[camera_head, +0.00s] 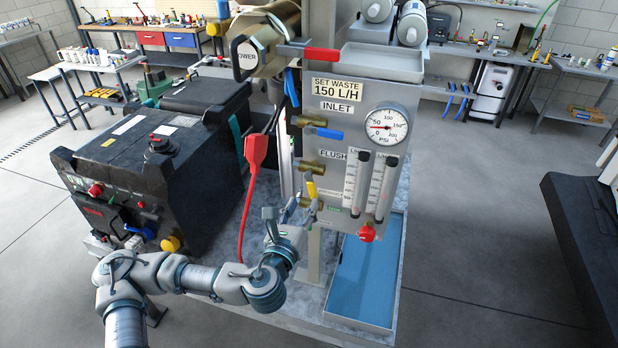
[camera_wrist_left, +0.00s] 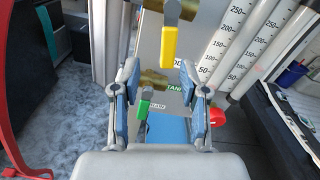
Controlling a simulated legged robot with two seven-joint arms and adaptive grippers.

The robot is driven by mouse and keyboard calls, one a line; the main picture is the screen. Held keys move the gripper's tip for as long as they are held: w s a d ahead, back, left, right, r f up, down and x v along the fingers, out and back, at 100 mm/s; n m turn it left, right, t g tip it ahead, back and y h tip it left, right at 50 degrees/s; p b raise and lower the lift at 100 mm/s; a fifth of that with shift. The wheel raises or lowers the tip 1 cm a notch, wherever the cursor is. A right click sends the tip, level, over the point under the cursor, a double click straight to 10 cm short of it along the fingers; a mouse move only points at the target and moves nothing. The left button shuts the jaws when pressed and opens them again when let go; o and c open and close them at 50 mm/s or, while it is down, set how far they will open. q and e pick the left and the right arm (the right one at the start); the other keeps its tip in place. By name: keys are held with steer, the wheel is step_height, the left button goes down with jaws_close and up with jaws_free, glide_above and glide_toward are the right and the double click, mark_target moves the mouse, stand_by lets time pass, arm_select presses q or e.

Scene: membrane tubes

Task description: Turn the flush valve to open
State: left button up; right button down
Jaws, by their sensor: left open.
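The valve beside the FLUSH label has a brass body (camera_head: 312,167) and a yellow lever (camera_head: 311,189) that hangs straight down. In the left wrist view the yellow lever (camera_wrist_left: 169,46) is upright, above and between my fingertips, and looks clear of both. My left gripper (camera_head: 299,207) is just below this lever; in the left wrist view its two fingers (camera_wrist_left: 160,85) are spread and empty. A lower brass valve (camera_wrist_left: 153,82) with a green lever (camera_wrist_left: 144,107) hanging down shows between the fingers. My right gripper is not in view.
The inlet valve's blue lever (camera_head: 329,134) is above. Two clear flow tubes (camera_head: 381,188) and a red knob (camera_head: 367,234) are to the right. A red hanging cable (camera_head: 250,190) is left of the panel. A blue-floored tray (camera_head: 367,285) lies below.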

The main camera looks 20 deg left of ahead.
mark_target(313, 195)
arm_select(q)
steer(key=w, duration=0.2)
steer(key=w+d, duration=0.1)
steer(key=w, duration=0.2)
steer(key=shift+w+d, duration=0.25)
steer(key=shift+d, duration=0.2)
steer(key=shift+a, duration=0.65)
jaws_close()
steer(key=shift+d, duration=0.35)
